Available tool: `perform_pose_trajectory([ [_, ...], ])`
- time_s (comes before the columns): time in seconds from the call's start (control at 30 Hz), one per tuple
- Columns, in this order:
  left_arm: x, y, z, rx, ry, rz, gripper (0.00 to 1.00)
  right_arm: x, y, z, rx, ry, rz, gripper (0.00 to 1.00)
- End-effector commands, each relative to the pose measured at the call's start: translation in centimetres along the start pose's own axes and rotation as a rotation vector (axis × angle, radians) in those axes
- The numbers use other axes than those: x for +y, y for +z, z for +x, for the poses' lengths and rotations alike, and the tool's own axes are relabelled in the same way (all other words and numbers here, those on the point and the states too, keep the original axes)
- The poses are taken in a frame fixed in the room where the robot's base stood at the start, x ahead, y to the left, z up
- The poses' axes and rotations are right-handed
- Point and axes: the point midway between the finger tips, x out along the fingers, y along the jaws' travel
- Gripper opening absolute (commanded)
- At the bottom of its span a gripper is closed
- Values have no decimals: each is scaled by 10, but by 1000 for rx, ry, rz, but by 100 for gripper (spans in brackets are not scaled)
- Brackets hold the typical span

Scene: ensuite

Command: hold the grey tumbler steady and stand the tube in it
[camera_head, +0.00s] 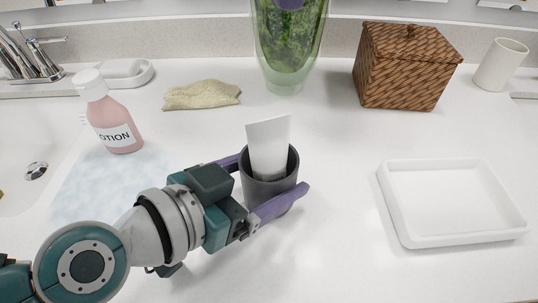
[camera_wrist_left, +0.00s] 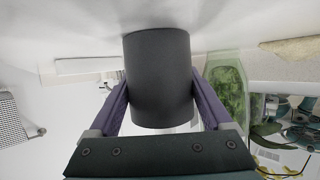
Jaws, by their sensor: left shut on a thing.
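The dark grey tumbler (camera_head: 268,190) stands upright on the white counter. The white tube (camera_head: 269,147) stands in it, leaning slightly, with its upper part above the rim and its lower end hidden inside. My left gripper (camera_head: 272,187) is shut on the tumbler, one purple finger on each side of it. In the left wrist view the tumbler (camera_wrist_left: 159,80) fills the space between the fingers, and the tube does not show clearly. My right gripper is in neither view.
A white tray (camera_head: 455,201) lies to the right. A pink lotion bottle (camera_head: 112,120) stands at left by the sink. Behind are a folded cloth (camera_head: 201,95), a green glass vase (camera_head: 287,45), a woven box (camera_head: 404,65) and a pale cup (camera_head: 500,65).

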Motion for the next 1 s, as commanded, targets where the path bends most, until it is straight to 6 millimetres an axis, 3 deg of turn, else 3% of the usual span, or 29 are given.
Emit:
perform_pose_trajectory([
  [0.27, 0, 0, 0, -1, 0, 0, 15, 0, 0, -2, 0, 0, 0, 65],
  [0.3, 0, 0, 0, -1, 0, 0, 85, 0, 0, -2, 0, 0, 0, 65],
  [0.43, 0, 0, 0, -1, 0, 0, 100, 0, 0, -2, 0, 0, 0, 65],
  [0.83, 0, 0, 0, 0, 0, 0, 100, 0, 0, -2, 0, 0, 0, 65],
  [1.0, 1, 1, -11, 0, 1, -3, 100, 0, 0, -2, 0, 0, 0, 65],
])
